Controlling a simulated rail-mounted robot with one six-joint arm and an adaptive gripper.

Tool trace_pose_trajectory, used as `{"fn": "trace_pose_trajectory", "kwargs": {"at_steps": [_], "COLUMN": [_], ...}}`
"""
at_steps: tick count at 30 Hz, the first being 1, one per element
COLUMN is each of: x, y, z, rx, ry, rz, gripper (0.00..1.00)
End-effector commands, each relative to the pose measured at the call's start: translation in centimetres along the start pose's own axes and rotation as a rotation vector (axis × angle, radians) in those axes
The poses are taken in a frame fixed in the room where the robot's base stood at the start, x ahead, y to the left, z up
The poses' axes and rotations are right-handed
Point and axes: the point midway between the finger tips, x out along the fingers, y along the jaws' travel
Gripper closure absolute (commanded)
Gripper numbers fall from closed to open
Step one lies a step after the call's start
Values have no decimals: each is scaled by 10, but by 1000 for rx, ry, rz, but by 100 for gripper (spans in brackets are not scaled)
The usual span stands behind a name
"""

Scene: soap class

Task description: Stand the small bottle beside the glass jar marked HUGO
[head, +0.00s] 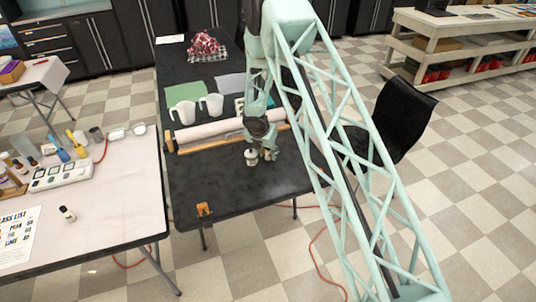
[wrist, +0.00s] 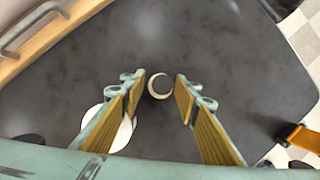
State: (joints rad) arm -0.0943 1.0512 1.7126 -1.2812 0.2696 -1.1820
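My gripper (head: 262,151) is low over the black table, pointing down. In the wrist view my gripper (wrist: 160,83) is open, with a finger on each side of a small round thing (wrist: 159,86) with a pale rim; gaps show on both sides. I cannot tell whether this is the small bottle. A wider white round thing (wrist: 108,128) is partly hidden behind the left finger; a small white jar-like thing (head: 251,157) shows beside my gripper in the head view. No HUGO mark is readable. A small dark-capped bottle (head: 67,213) stands on the left table.
The black table (head: 215,190) has bare room at the front and an orange clamp (head: 204,210) on its edge. Behind my gripper lie a wooden-edged roll (head: 210,130) and two white jugs (head: 183,112). The left table (head: 120,190) holds several bottles and a printed list (head: 18,236).

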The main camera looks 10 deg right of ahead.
Motion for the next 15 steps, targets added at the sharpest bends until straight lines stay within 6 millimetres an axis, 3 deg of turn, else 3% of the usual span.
{"fn": "trace_pose_trajectory", "kwargs": {"at_steps": [15], "x": [-2], "y": [0], "z": [1], "rx": [0], "ry": [0], "rz": [0], "gripper": [68]}}
